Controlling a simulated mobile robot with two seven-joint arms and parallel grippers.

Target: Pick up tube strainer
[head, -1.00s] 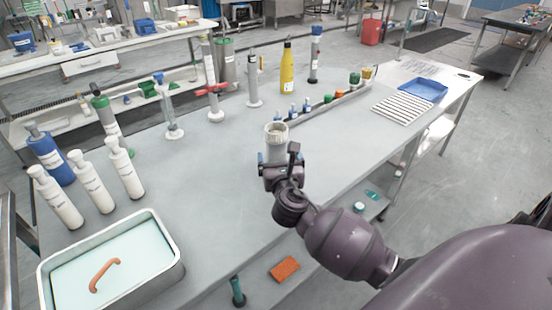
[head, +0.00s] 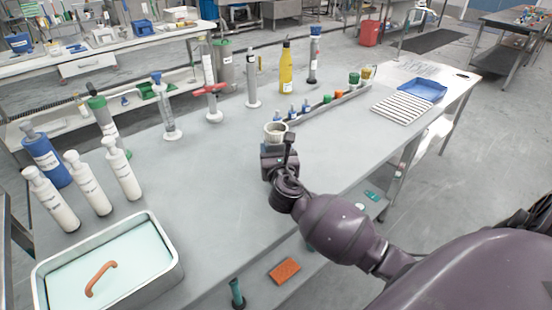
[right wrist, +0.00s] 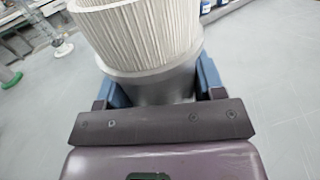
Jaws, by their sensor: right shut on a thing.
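The tube strainer (head: 275,130) is a pale, ribbed, round cup with an open top, near the middle of the grey table in the head view. In the right wrist view the strainer (right wrist: 140,35) shows white ribbed walls above a smooth grey lower band. My right gripper (head: 278,150) is shut on it, with a blue finger on each side of the grey band in the right wrist view (right wrist: 155,85). The strainer stands upright in the grip. Its base is hidden behind the gripper, so I cannot tell whether it touches the table. My left gripper is out of view.
Small blue-capped bottles (head: 292,112) stand just behind the strainer, beside a long rack (head: 330,105). A yellow bottle (head: 286,72) and several tall cylinders stand further back. White bottles (head: 88,182) and a metal tray (head: 170,275) are at left. The middle left table is clear.

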